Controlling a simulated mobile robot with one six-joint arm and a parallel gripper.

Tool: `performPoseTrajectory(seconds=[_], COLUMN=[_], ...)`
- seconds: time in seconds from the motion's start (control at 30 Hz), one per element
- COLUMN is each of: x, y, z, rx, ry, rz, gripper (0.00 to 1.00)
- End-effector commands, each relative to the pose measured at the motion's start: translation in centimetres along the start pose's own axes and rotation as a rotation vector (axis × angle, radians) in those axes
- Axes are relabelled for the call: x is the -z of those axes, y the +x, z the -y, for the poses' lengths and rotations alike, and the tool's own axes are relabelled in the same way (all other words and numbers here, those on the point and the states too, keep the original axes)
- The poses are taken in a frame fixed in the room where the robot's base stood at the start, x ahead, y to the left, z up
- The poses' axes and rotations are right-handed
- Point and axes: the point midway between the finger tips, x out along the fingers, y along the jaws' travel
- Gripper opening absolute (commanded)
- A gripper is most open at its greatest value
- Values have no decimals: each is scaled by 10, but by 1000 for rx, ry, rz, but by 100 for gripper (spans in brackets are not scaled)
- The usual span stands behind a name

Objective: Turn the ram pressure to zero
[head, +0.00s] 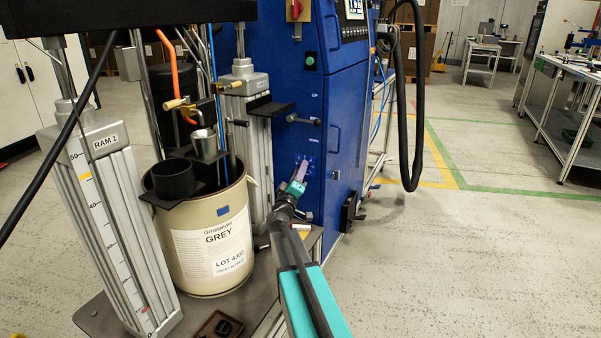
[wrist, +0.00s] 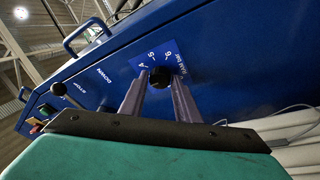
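The ram pressure knob (wrist: 160,77) is small, round and dark. It sits on a blue dial plate (wrist: 143,65) marked "RAM bar", with the numbers 4, 5 and 6 showing. A pale mark on the knob seems to face near the 5; the rest of the scale is hidden. My gripper (wrist: 160,84) has one finger on each side of the knob, with a narrow gap seeming to show beside it. In the head view my gripper (head: 301,170) reaches the lower front of the blue cabinet (head: 335,110) and covers the knob.
A cream drum labelled GREY (head: 215,240) stands between the ram columns, left of my arm. A black lever (wrist: 60,90) and the STOP and DOWN labels are on the panel. A black hose (head: 418,110) hangs at the right. Open floor lies right of the cabinet.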

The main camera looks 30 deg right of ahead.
Motion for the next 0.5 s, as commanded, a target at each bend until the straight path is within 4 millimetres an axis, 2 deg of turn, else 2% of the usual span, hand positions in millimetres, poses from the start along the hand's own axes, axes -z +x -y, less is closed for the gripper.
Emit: performPoseTrajectory(seconds=[0.03, 0.13, 0.5], x=[0, 0, 0], y=[0, 0, 0], z=[0, 0, 0], rx=[0, 0, 9], ry=[0, 0, -30], rz=[0, 0, -2], gripper=[20, 4, 4])
